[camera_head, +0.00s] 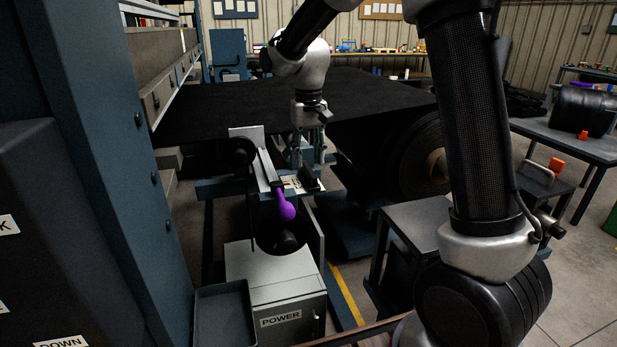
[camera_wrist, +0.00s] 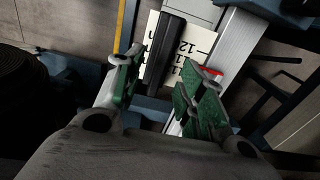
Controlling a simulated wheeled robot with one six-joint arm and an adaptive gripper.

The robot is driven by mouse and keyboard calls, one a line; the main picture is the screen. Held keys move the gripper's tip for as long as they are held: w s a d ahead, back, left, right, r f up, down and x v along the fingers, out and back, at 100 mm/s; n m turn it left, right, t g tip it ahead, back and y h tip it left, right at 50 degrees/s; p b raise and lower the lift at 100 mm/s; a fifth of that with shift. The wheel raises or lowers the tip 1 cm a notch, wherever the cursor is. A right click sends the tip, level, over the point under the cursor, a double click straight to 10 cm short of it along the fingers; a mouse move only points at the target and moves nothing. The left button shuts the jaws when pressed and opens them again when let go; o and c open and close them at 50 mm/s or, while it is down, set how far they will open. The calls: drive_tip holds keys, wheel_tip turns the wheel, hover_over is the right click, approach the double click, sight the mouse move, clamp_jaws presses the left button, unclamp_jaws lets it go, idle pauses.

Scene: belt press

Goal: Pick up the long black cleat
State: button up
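The long black cleat (camera_wrist: 165,48) lies on a white plate with printed numbers (camera_wrist: 198,40) in the wrist view. In the head view a small dark bar, which looks like the cleat (camera_head: 309,180), shows below my gripper (camera_head: 308,160). My gripper (camera_wrist: 160,78) is open, with its green-padded fingers apart. In the wrist view the cleat's near end appears between the fingertips, with a gap on both sides. The fingers seem to be above the cleat; I cannot tell the exact height. Nothing is held.
A purple-handled lever (camera_head: 283,207) stands just left of the plate. A grey POWER box (camera_head: 275,275) is in front. The large black roll (camera_head: 400,160) lies to the right, and the wide black belt (camera_head: 235,105) stretches behind.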

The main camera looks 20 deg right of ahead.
sight(309, 168)
drive_tip(key=f, duration=0.4)
drive_tip(key=shift+s+f, duration=0.2)
clamp_jaws()
drive_tip(key=shift+r, duration=0.1)
wheel_tip(309, 168, up, 10)
drive_tip(key=shift+f, duration=0.1)
idle(0.4)
